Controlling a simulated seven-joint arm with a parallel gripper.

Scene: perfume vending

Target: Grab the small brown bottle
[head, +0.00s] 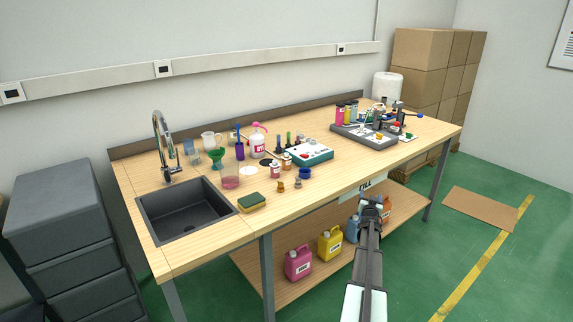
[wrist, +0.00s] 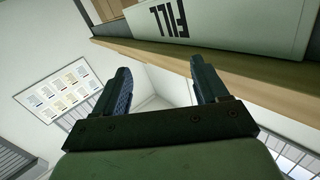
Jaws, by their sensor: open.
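A small brown-orange bottle with a pale label (head: 286,161) stands on the wooden table (head: 330,178), in front of a teal-and-white tray. A smaller amber-brown item (head: 281,187) stands nearer the table's front edge; it is too small to tell whether it is a bottle. My gripper (head: 371,203) is in front of the table, low and to the right of both, apart from them. In the wrist view my gripper (wrist: 160,78) has its two fingers spread with nothing between them. Neither brown thing shows in the wrist view.
A white FILL sign (wrist: 220,22) hangs at the table's front edge close to my gripper. A sink (head: 186,211), sponge (head: 251,202), white-labelled bottle (head: 275,171), teal tray (head: 309,153) and grey tray (head: 364,136) are on the table. Coloured jugs (head: 299,264) stand on the shelf below.

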